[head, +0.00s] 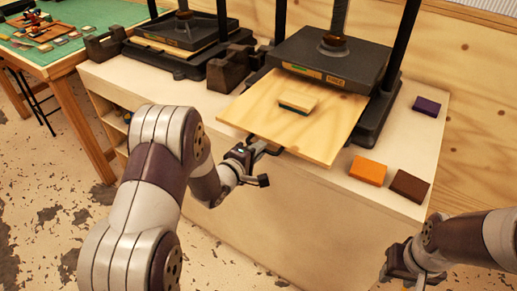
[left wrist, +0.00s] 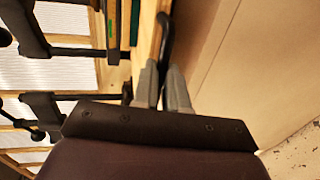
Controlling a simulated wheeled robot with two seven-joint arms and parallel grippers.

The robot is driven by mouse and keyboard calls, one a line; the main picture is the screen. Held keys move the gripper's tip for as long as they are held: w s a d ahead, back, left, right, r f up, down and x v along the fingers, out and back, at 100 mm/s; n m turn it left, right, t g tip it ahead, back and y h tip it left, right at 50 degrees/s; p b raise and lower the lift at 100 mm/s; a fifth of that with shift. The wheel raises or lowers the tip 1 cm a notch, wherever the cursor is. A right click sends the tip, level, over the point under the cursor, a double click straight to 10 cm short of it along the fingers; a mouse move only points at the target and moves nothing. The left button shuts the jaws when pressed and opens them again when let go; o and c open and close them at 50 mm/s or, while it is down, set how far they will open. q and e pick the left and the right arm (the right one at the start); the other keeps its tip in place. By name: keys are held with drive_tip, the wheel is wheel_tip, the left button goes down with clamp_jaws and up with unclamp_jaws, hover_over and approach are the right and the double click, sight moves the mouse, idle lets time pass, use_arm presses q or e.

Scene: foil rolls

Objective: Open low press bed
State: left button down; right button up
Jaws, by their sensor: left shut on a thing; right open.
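The press bed (head: 320,130) is a pale wooden board that sticks out toward me from under the dark plate of the right-hand press (head: 330,62). A small block (head: 297,102) with a pale top and dark green edge lies on the bed. My left gripper (head: 259,150) is shut on the dark bar handle (head: 278,150) at the bed's front edge. The handle (left wrist: 167,38) also shows between the fingers (left wrist: 163,85) in the left wrist view. My right gripper (head: 400,275) is open and empty at the lower right, away from the bench.
The pale bench (head: 230,110) carries a second press (head: 185,35) at the left. An orange block (head: 367,170), a brown block (head: 410,186) and a purple block (head: 427,106) lie right of the bed. A green-topped table (head: 85,20) stands at the far left.

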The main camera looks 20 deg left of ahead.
use_arm(q)
drive_tip(key=c, duration=1.2)
unclamp_jaws()
drive_tip(key=v, duration=1.2)
drive_tip(key=shift+s+a, duration=0.1)
drive_tip(key=shift+s, duration=0.25)
